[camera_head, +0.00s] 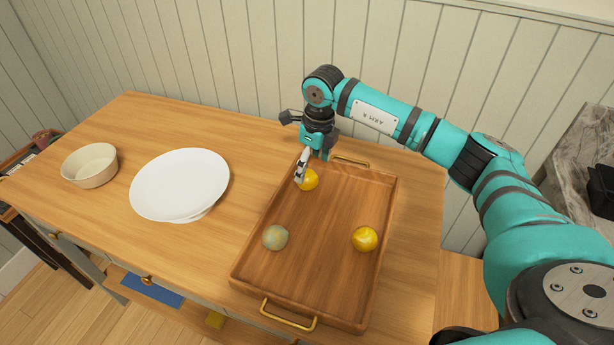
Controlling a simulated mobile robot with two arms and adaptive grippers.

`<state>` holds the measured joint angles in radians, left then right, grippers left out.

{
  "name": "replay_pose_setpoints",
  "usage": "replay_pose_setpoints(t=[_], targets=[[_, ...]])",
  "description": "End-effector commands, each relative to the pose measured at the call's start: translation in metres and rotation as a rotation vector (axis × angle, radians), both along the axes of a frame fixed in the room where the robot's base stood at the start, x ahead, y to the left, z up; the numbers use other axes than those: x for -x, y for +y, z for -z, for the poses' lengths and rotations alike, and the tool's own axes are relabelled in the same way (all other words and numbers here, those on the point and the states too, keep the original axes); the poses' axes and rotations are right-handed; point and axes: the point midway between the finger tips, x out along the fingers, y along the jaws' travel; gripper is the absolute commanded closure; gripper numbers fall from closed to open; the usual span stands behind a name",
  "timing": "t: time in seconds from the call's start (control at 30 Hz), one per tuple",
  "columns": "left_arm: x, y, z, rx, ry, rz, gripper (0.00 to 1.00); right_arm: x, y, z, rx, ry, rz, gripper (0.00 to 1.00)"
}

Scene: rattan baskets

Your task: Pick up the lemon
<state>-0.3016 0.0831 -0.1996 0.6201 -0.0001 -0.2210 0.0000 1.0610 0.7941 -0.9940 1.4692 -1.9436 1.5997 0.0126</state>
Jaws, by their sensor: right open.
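A wooden tray (325,285) with brass handles holds three round fruits. One yellow fruit (309,182) lies near the far left corner of the tray. Another yellow fruit (364,239) lies at the right side. Both could be the lemon; I cannot tell which from here. My right gripper (302,170) points down at the far left yellow fruit, and its fingers partly cover it. The jaws are open. I cannot tell whether a finger touches the fruit. My left gripper is not in view.
A greenish-grey round fruit (275,237) lies in the tray's left part. A white plate (180,184) and a beige bowl (90,165) stand to the left on the wooden table (235,130). A panelled wall (240,60) rises behind. The table between plate and tray is clear.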

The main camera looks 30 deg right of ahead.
Motion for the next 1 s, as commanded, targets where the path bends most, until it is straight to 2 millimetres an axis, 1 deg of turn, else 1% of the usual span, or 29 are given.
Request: replay_pose_setpoints(t=[0.03,0.1,0.17,0.27,0.37,0.4,0.5,0.6,0.8,1.0], targets=[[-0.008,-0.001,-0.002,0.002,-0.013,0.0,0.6,0.0,0.0,0.004,0.001,0.001,0.0,0.21],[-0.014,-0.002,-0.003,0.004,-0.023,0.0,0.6,-0.001,0.0,0.007,0.001,0.001,0.0,0.21],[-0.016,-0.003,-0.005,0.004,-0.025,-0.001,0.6,-0.001,0.001,0.01,0.0,0.001,0.001,0.21],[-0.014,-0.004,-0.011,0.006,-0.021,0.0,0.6,-0.004,0.003,0.021,-0.001,0.004,0.0,0.21],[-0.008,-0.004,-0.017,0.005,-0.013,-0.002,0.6,-0.009,0.005,0.035,-0.001,0.004,0.002,0.21],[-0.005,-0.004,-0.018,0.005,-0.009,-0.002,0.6,-0.01,0.005,0.042,-0.001,0.004,0.001,0.21],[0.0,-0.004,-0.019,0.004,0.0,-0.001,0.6,-0.012,0.005,0.053,0.0,0.001,0.0,0.21],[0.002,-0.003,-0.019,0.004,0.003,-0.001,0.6,-0.012,0.005,0.059,0.0,0.001,0.0,0.21],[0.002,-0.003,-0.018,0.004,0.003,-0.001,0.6,-0.012,0.005,0.059,0.0,0.0,0.0,0.21],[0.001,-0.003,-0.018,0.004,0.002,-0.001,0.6,-0.012,0.005,0.059,0.0,0.0,0.0,0.47]])
